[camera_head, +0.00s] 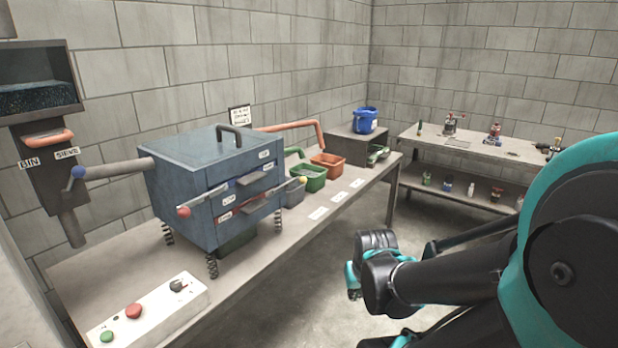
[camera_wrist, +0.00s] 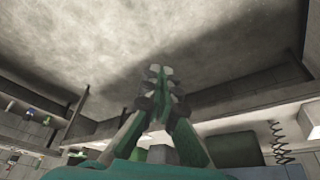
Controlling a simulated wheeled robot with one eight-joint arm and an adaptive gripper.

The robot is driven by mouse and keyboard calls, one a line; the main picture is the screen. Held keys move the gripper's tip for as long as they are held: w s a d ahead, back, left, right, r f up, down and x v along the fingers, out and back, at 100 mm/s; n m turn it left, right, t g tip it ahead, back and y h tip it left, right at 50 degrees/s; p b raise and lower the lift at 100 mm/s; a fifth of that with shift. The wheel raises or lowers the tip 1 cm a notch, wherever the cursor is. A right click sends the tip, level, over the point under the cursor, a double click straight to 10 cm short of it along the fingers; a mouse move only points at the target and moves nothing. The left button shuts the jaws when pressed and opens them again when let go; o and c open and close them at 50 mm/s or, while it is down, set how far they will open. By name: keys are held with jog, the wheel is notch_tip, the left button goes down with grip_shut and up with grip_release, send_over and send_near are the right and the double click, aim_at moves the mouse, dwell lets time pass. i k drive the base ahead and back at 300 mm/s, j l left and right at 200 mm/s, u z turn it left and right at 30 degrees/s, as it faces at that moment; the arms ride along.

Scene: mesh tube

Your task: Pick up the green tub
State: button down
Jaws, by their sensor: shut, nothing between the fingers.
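The green tub (camera_head: 309,180) stands on the long workbench in the head view, between a grey tub (camera_head: 292,194) and an orange tub (camera_head: 328,167). A green pipe (camera_head: 293,152) ends just above and behind it. My gripper (camera_wrist: 160,72) is shut and empty in the wrist view, its fingertips together. In the head view, the end of my arm is in front of the bench, off its right side and apart from the tub. I cannot clearly make out the green tub in the wrist view.
A blue sieve machine (camera_head: 217,185) on springs stands on the workbench (camera_head: 262,262), left of the tubs. A control box (camera_head: 150,312) is at its near end. A blue bucket (camera_head: 366,120) stands behind. A shelf table (camera_head: 470,144) is at the right. Floor between is clear.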

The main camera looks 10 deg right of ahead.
aim_at(315, 175)
jog(key=i+l, duration=0.15)
jog(key=l, duration=0.2)
jog(key=i+l, duration=0.2)
jog(key=i, duration=0.25)
jog(key=i+l+z, duration=0.1)
jog(key=i, duration=0.35)
jog(key=i+l, duration=0.25)
jog(key=i, duration=0.2)
jog(key=l+z, duration=0.05)
